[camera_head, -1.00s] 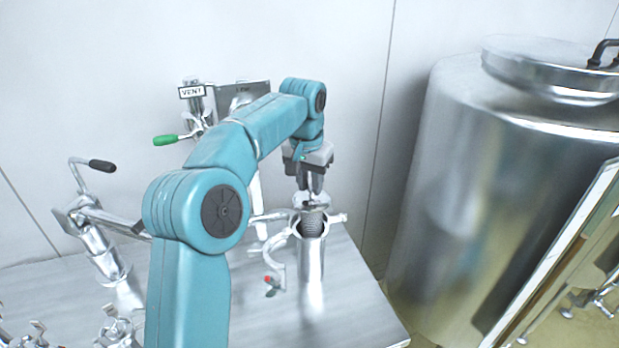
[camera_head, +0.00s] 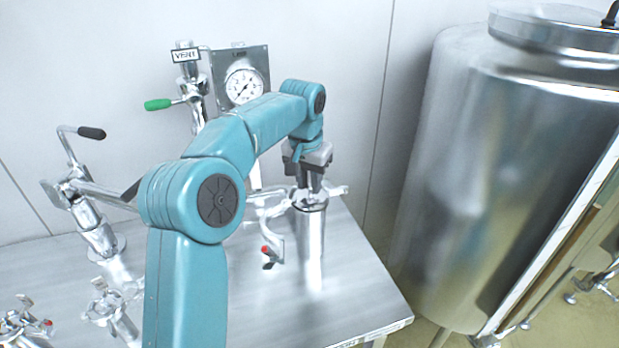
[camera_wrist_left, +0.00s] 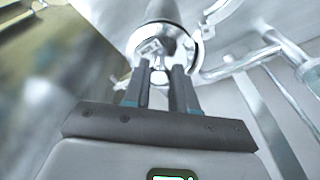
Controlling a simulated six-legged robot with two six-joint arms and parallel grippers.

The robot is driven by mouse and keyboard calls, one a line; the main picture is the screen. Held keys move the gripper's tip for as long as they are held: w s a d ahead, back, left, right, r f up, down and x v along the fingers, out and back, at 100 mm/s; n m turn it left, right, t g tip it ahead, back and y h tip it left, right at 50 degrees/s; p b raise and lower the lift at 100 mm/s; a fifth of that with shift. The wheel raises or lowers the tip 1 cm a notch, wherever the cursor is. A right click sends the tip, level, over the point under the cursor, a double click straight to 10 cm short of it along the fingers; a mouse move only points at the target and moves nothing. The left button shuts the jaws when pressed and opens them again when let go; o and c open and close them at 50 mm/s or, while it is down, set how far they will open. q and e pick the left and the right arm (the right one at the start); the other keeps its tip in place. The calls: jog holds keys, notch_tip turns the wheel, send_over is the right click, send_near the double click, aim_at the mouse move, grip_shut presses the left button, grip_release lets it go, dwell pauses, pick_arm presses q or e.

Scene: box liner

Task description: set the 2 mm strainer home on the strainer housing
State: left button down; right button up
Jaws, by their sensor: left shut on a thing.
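The strainer housing (camera_head: 310,245) is an upright shiny steel cylinder near the right side of the bench, with an open clamp at its rim. My left gripper (camera_head: 309,188) points down at the housing's mouth and is shut on the strainer. The strainer's mesh basket is hidden inside the housing in the head view. In the left wrist view my left gripper (camera_wrist_left: 166,65) has its fingertips close together at the strainer's top (camera_wrist_left: 152,48), within the round rim of the housing. I cannot tell whether the strainer is fully seated. My right gripper is not in view.
A pressure gauge (camera_head: 244,84) and a vent valve with a green handle (camera_head: 160,104) stand behind. A pipe fitting with a black-tipped lever (camera_head: 90,133) is at left. A large steel tank (camera_head: 475,170) stands right of the bench. The bench (camera_head: 350,300) is clear in front of the housing.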

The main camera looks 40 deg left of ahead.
pick_arm(q)
jog(key=shift+s+r, duration=0.15)
jog(key=shift+s, duration=0.1)
jog(key=shift+w, duration=0.25)
jog(key=c, duration=0.9)
grip_release()
jog(key=shift+o, duration=0.4)
jog(key=shift+s+d, duration=0.1)
jog(key=shift+s, duration=0.15)
jog(key=shift+w, duration=0.15)
jog(key=shift+r, duration=0.2)
notch_tip(320, 180, up, 16)
jog(key=s+p, duration=0.2)
jog(key=p, duration=0.2)
jog(key=shift+s+d+f, duration=0.15)
jog(key=shift+s+d, duration=0.1)
jog(key=shift+d, duration=0.1)
